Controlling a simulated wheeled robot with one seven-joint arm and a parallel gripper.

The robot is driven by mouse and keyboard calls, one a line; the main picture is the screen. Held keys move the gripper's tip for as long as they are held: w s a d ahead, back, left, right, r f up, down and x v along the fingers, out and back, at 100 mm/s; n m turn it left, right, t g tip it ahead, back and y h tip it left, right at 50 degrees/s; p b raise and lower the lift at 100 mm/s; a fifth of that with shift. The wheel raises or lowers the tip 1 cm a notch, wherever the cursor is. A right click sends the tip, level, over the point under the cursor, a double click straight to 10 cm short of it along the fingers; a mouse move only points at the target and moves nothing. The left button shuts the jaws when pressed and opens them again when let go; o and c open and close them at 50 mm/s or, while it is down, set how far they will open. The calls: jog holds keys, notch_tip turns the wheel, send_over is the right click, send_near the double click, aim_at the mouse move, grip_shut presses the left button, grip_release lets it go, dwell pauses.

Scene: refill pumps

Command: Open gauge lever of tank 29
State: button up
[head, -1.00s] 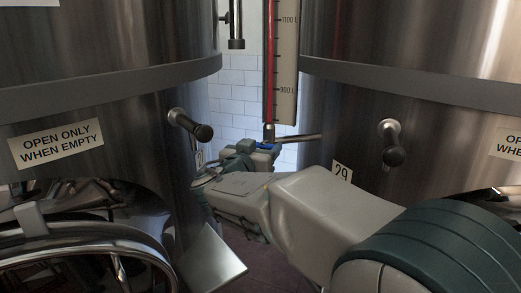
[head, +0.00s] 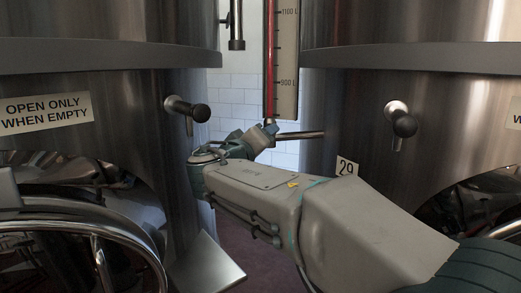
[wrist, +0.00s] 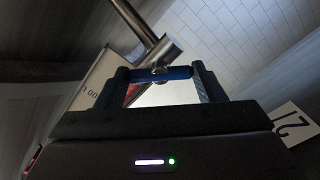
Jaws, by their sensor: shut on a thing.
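Tank 29 (head: 340,90) is the large steel tank on the right, with its number label (head: 347,166) low on the wall. Its gauge (head: 284,60), a red tube on a litre scale, stands in the gap between the tanks. A steel pipe (head: 300,135) runs from the tank to the gauge's foot. My gripper (head: 262,136) is at that foot, tilted. In the wrist view my gripper (wrist: 160,70) is shut on the blue gauge lever (wrist: 178,73), which lies across between the fingers beside the pipe end (wrist: 163,52). In the head view the lever is mostly hidden.
A similar tap (head: 404,125) sits on tank 29. A bright metal plate (head: 208,262) and a curved tube frame (head: 95,232) are low left. The gap is narrow.

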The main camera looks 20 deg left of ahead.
jog(key=shift+n, duration=4.3)
jog(key=shift+f, duration=0.1)
jog(key=o, duration=1)
jog(key=shift+c, duration=0.2)
jog(key=shift+s+a, duration=0.1)
jog(key=s+a, duration=0.1)
jog(key=s, duration=1.2)
jog(key=shift+s, duration=0.3)
